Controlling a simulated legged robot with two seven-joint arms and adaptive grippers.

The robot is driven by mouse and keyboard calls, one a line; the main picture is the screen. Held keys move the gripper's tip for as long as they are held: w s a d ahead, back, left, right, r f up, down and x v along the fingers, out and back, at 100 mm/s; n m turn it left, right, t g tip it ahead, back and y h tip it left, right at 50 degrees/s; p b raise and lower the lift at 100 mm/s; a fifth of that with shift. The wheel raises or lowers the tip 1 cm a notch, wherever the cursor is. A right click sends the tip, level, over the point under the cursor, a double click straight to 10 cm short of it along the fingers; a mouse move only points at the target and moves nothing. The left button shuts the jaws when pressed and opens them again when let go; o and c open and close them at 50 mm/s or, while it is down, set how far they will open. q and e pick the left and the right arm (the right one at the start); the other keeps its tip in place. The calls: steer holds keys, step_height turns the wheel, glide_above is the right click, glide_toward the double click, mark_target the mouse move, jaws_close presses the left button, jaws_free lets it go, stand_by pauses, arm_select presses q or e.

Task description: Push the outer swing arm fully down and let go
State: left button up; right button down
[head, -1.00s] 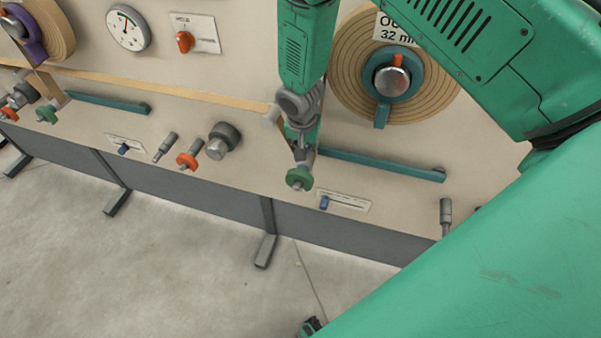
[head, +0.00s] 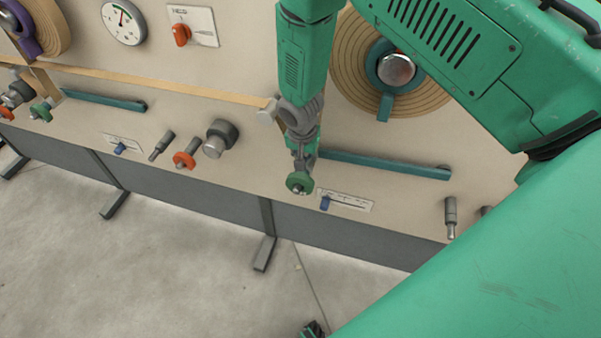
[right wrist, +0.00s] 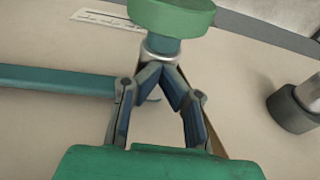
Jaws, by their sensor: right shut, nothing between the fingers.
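The outer swing arm is a teal bar (head: 385,164) low on the right half of the panel. It lies almost level, tilting slightly down to the right. A green knob (head: 299,183) on a metal shaft stands out near its left end. My right gripper (head: 302,158) is at that end, just above and behind the knob in the head view. In the right wrist view its fingers (right wrist: 164,65) meet in a shut tip with nothing between them, by the metal collar under the green knob (right wrist: 172,15). Whether they touch cannot be told. My left gripper is not in view.
A blue slider on a white plate (head: 346,201) is below the swing arm. The tape roll (head: 430,90) with a teal-ringed hub (head: 397,68) is above it. A grey cylinder (head: 220,138) and red knob (head: 185,160) stand left.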

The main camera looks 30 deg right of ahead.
steer(key=shift+f+b, duration=1.65)
steer(key=shift+f, duration=0.9)
steer(key=shift+r, duration=0.1)
step_height(320, 180, up, 15)
steer(key=p, duration=1.1)
steer(key=s+a+f+n+b, duration=0.1)
steer(key=s+f+n+b, duration=0.2)
steer(key=s, duration=0.7)
steer(key=s+a+f+n+y+b, duration=0.1)
steer(key=s+f+n+b, duration=0.3)
steer(key=s+f+b, duration=0.3)
steer(key=s+a+f+n+b, duration=0.1)
steer(key=s+f+n+b, duration=0.2)
steer(key=s+f, duration=0.7)
steer(key=s+b, duration=0.2)
steer(key=s, duration=0.1)
steer(key=shift+a+f+g+y, duration=0.15)
steer(key=shift+f+g+y, duration=0.15)
steer(key=shift+f+g, duration=0.1)
